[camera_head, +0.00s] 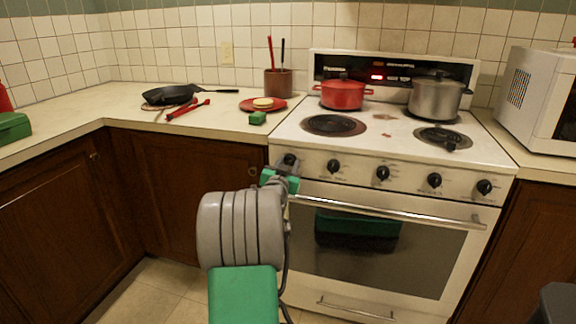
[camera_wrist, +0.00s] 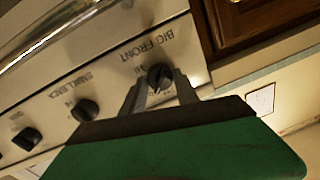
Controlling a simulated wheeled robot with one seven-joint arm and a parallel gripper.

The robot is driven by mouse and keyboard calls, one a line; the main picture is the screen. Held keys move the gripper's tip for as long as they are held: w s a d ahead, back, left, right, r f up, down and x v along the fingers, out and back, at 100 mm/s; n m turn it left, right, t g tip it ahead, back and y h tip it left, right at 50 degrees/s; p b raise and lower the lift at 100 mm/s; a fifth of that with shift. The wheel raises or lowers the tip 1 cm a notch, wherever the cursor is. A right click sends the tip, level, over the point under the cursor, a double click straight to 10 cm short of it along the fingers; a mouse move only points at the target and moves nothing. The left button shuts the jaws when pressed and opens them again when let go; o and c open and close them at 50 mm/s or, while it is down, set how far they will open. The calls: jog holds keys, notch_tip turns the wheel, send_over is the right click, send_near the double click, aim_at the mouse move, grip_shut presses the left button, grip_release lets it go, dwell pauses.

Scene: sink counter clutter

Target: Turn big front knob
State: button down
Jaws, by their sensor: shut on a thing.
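The big front knob (camera_head: 289,159) is the leftmost black knob on the stove's front panel. In the wrist view the knob (camera_wrist: 160,76) sits under the upside-down label "BIG FRONT". My gripper (camera_head: 284,172) is at the panel's left end, and in the wrist view its two fingers (camera_wrist: 159,86) are on either side of the knob, shut on it. The knob's exact angle is hard to read. The stove (camera_head: 400,152) is white, with several other black knobs along the panel.
The oven door handle (camera_head: 390,206) runs just below the knobs. A red pot (camera_head: 342,94) and a steel pot (camera_head: 436,97) stand on the rear burners. The front-left burner (camera_head: 333,125) is bare. A microwave (camera_head: 535,95) stands at right.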

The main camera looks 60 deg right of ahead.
jog(key=shift+n, duration=0.3)
jog(key=n, duration=0.4)
jog(key=shift+r, duration=0.1)
jog(key=shift+n+g, duration=0.4)
jog(key=shift+n, duration=1.6)
jog(key=c, duration=0.9)
grip_release()
